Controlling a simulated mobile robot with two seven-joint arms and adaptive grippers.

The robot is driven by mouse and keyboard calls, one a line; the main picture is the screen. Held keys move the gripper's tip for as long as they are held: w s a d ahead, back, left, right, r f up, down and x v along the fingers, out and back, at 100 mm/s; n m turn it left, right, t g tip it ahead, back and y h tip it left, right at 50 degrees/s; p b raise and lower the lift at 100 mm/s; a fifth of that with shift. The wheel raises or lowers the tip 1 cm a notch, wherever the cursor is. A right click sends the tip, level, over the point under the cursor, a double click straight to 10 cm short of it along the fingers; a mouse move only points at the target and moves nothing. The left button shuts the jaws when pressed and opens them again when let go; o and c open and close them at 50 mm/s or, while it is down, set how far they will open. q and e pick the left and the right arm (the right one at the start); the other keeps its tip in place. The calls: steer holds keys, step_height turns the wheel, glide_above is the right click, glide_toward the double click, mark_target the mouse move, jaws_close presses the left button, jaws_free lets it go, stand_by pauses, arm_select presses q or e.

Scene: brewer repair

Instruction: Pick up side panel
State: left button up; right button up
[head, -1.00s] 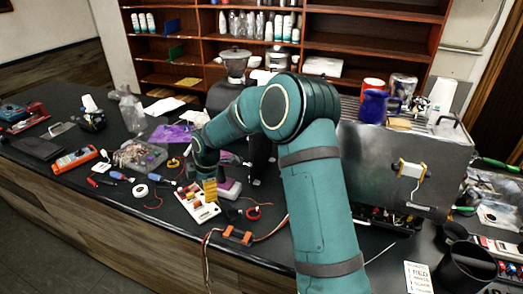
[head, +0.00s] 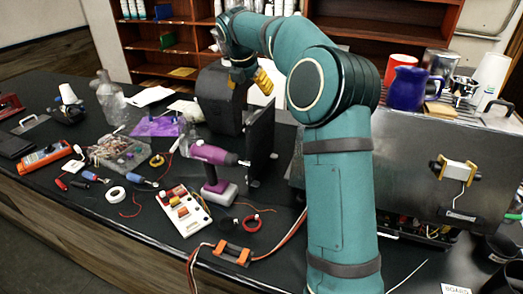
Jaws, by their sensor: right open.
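A thin black upright plate (head: 262,137), which looks like the side panel, stands on the dark counter left of the metal brewer body (head: 420,165). My right gripper (head: 264,82), with yellow fingertips, hangs above the plate's top edge, apart from it as far as I can tell. It is open with nothing visible in it. My teal right arm crosses the view and hides the area between the plate and the brewer. My left gripper is not in view.
A purple and grey drill (head: 212,165) stands just left of the plate, with a white button board (head: 183,210) in front. A black rounded machine (head: 222,98) stands behind. A blue pitcher (head: 405,88) stands on the brewer. Wires and tools clutter the counter.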

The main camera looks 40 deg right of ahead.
mark_target(256, 117)
steer(key=x, duration=0.4)
steer(key=b+x, duration=0.1)
steer(key=x, duration=0.4)
steer(key=b+x, duration=0.1)
steer(key=x, duration=0.3)
steer(key=shift+w+a+f, duration=0.15)
steer(key=shift+w+f, duration=0.15)
steer(key=shift+w, duration=0.05)
steer(key=shift+r, duration=0.1)
steer(key=shift+c, duration=0.3)
steer(key=c, duration=1.3)
